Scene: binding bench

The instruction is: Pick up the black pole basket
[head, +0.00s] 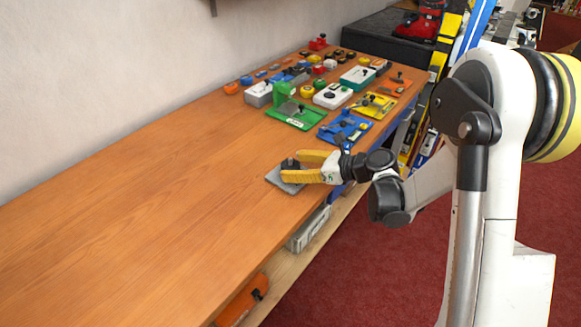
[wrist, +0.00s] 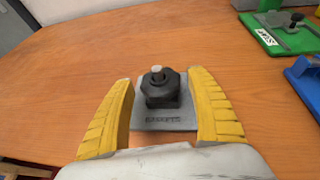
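A small dark, faceted black piece, which looks like the black pole basket (wrist: 161,91), stands upright on a grey plate (wrist: 165,122) with raised lettering too small to read surely. In the head view the black piece (head: 289,163) and the grey plate (head: 273,178) are near the table's right edge. My gripper (wrist: 160,77) is open, with one yellow finger on each side of the black piece and gaps between. In the head view my gripper (head: 291,165) reaches in from the right, low over the plate.
Behind it on the wooden table (head: 130,200) are a blue fixture (head: 345,128), a green fixture (head: 293,112), a yellow fixture (head: 372,105) and several other small fixtures and parts. The table's left and front are clear. A wall runs along the left.

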